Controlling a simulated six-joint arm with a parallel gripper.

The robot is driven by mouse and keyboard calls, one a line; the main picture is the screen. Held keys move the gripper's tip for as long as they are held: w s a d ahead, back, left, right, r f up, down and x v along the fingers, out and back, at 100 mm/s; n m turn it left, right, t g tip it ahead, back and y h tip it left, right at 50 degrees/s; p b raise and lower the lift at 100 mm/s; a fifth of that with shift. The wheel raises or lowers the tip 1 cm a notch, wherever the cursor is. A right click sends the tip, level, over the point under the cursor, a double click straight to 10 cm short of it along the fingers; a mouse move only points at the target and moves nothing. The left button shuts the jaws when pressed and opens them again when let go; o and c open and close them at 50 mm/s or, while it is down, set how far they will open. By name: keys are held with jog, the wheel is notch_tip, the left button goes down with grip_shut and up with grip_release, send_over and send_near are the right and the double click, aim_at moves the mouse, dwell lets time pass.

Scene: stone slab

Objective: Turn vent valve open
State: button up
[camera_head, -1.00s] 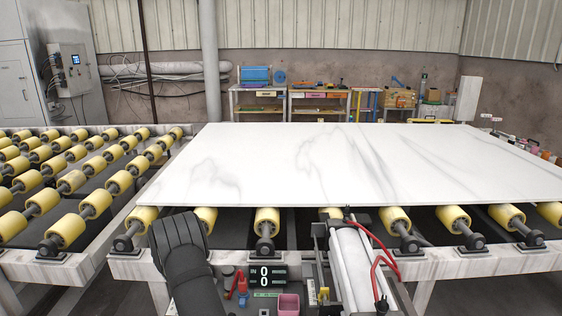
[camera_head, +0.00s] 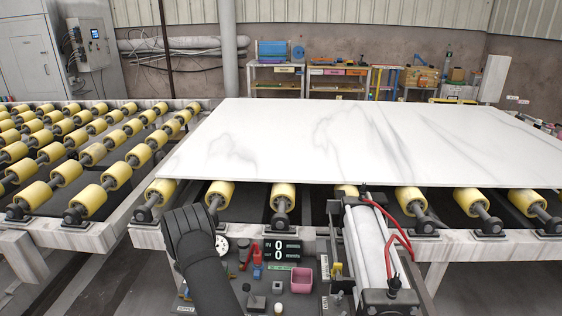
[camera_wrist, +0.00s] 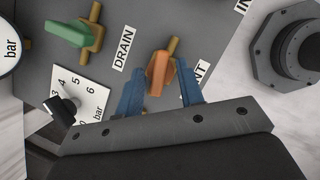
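In the wrist view, an orange valve handle (camera_wrist: 160,72) sits on a brass stub on the grey panel. A label beside it (camera_wrist: 203,72) shows only "NT"; my right finger hides the rest. My gripper (camera_wrist: 160,86) has two blue fingers spread apart, one on each side of the handle's near end. Small gaps show between fingers and handle, and nothing is held. A green handle (camera_wrist: 67,33) on another brass stub is marked "DRAIN". In the head view my dark arm covers part of the panel, and I cannot make out the fingers or orange handle there.
A black knob (camera_wrist: 60,108) with a bar scale lies left of my gripper, and a black round fitting (camera_wrist: 290,50) lies right. A marble slab (camera_head: 350,145) lies behind on yellow rollers.

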jog(key=shift+r, duration=0.15)
notch_tip(320, 180, up, 17)
jog(key=m+g+y, duration=0.3)
jog(key=m+y, duration=0.1)
jog(key=m, duration=0.1)
jog(key=f, duration=1.7)
jog(key=shift+w+d+f, duration=0.15)
jog(key=shift+w+d, duration=0.05)
jog(key=shift+w, duration=0.05)
jog(key=shift+c, duration=0.2)
grip_shut()
